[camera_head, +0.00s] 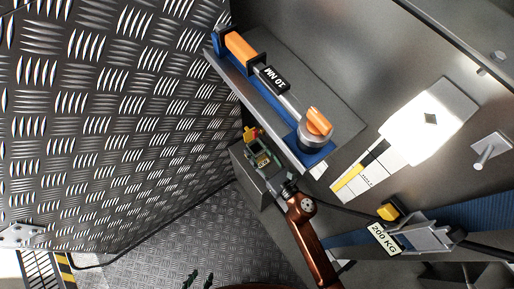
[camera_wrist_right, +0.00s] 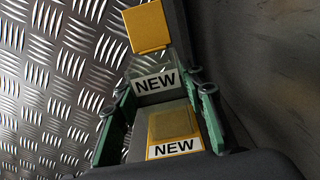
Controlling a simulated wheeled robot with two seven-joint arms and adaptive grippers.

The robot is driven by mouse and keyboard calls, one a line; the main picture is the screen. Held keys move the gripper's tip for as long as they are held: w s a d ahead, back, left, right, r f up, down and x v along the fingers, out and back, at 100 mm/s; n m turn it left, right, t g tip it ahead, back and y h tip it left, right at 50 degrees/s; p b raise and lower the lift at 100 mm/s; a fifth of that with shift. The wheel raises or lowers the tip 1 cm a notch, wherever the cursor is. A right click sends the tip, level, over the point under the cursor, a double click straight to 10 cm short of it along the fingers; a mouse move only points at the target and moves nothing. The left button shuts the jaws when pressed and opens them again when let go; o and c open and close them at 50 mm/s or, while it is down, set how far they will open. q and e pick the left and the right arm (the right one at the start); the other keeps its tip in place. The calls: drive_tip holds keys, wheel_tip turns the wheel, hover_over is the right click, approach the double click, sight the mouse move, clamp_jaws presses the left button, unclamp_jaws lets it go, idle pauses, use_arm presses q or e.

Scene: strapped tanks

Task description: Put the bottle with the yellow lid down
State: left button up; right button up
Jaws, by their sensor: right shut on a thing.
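The bottle with the yellow lid is held by my right gripper (camera_head: 262,160), whose arm reaches up from the lower right. Its yellow lid (camera_head: 251,133) shows past the fingertips. In the right wrist view the green fingers stand on both sides of a grey body with a NEW label (camera_wrist_right: 157,82) and the yellow lid (camera_wrist_right: 146,27) beyond. A second yellow patch with a NEW label (camera_wrist_right: 175,147) shows nearer the wrist; I cannot tell whether it belongs to the same bottle. My left gripper (camera_head: 199,279) shows only two dark green fingertips at the bottom edge, apart and empty.
A strap buckle marked 200 KG (camera_head: 385,239) and a white plate (camera_head: 430,117) are to the right. Diamond-plate metal (camera_head: 110,120) fills the left; the lower-middle floor is mostly clear.

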drive_tip(key=shift+f, duration=0.45)
use_arm(q)
drive_tip(key=shift+s+a+f, duration=0.1)
drive_tip(key=shift+f, duration=0.35)
use_arm(e)
drive_tip(key=shift+r, duration=0.1)
drive_tip(key=shift+b, duration=0.3)
drive_tip(key=o, duration=1)
drive_tip(key=shift+f, duration=0.3)
drive_tip(key=o, duration=0.5)
drive_tip(key=shift+c, duration=0.2)
use_arm(q)
drive_tip(key=shift+f+t, duration=0.15)
drive_tip(key=shift+t, duration=0.25)
use_arm(e)
drive_tip(key=shift+r, duration=0.15)
